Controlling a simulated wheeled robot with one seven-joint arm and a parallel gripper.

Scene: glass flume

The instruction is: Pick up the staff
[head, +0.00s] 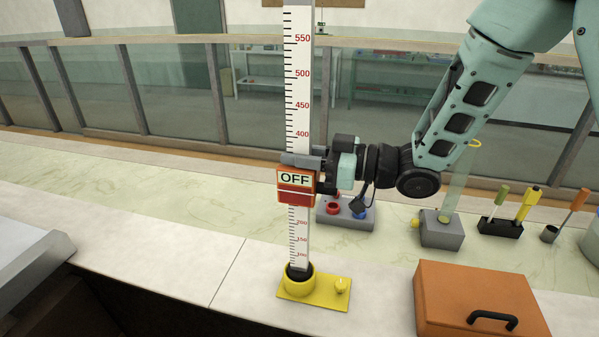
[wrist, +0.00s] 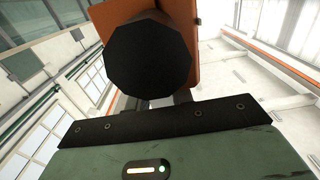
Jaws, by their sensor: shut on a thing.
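The staff (head: 298,113) is a tall white rule with black marks and red numbers. It stands upright in the head view, and its top runs out of the picture. Its black foot (head: 298,272) is at the round yellow socket (head: 304,284). An orange and red slider marked OFF (head: 296,186) sits on the staff. My gripper (head: 302,161) reaches in level from the right and is shut on the staff just above the slider. In the wrist view, a black many-sided round face (wrist: 150,57) and an orange plate (wrist: 190,30) hide most of the grip.
An orange case (head: 455,290) with a black handle stands on the counter at the front right. A grey block with red and blue parts (head: 346,214) is behind the staff. Holders with coloured-handled tools (head: 505,222) are further right. The counter left of the staff is clear.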

